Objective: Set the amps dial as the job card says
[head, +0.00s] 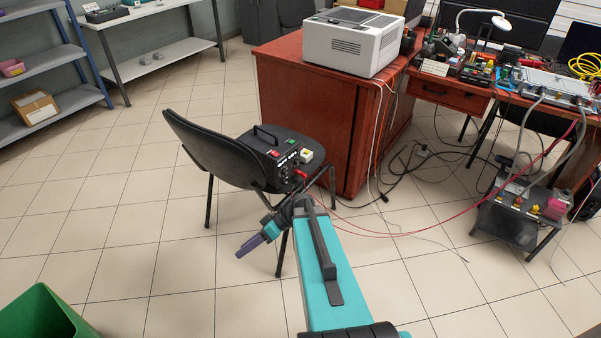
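A black unit (283,148) with a carry handle sits on the seat of a black chair. Its panel has small red and green parts, several dark knobs or sockets, a white-and-yellow piece and a red plug at the front. Which knob is the amps dial is too small to tell. A small pale card (434,67) stands on the red desk; its writing is unreadable, so I cannot tell whether it is the job card. My gripper (249,245), with purple fingers, is in front of the chair, lower than the unit and apart from it. Its fingers look close together, but their opening is unclear.
The chair (212,146) stands left of the red desk (318,120), which bears a white machine (354,42). Red and black cables cross the floor on the right, near a low stand (515,218). A green bin (42,315) is at lower left.

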